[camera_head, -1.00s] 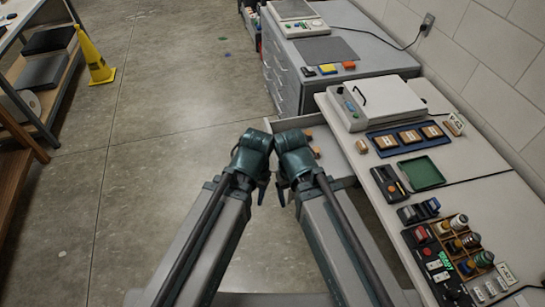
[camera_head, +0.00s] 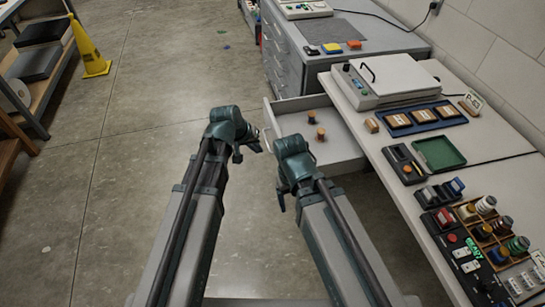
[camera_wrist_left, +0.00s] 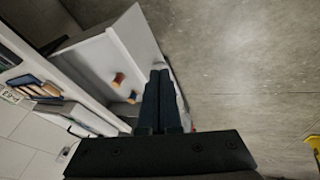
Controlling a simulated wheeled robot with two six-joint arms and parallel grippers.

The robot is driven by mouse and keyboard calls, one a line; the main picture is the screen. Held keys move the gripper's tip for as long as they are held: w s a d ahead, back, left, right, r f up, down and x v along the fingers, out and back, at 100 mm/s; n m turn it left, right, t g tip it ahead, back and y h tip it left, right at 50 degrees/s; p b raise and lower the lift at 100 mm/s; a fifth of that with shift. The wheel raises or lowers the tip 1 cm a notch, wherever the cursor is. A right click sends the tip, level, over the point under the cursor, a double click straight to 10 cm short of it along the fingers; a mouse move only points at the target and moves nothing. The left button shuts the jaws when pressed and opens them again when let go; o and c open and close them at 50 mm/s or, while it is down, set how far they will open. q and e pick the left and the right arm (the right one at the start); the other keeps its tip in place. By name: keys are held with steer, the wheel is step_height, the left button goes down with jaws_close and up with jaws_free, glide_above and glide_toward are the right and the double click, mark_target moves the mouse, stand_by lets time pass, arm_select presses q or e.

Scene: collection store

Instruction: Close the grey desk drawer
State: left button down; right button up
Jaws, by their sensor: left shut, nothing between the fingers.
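The grey desk drawer (camera_head: 340,150) stands pulled out from the left side of the light desk (camera_head: 480,150) in the head view.
A grey drawer cabinet (camera_head: 290,70) stands beyond the desk. The desktop holds a white device (camera_head: 390,80), a green tray (camera_head: 439,153) and a bottle rack (camera_head: 487,225). The floor between is clear.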

arm_select(q)
steer(key=w+d+f+b, duration=0.1)
steer(key=w+f+b, duration=0.2)
steer(key=w, duration=0.1)
steer(key=w+d+f+n+t+b, duration=0.1)
steer(key=w+f+b, duration=0.3)
steer(key=w+d+f+t+b, duration=0.1)
steer(key=w+f+b, duration=0.2)
steer(key=w+b, duration=0.1)
steer(key=shift+d+f+n+h, duration=0.4)
steer(key=shift+d, duration=0.6)
arm_select(e)
step_height(320, 180, down, 13)
arm_select(q)
steer(key=shift+w+d, duration=0.1)
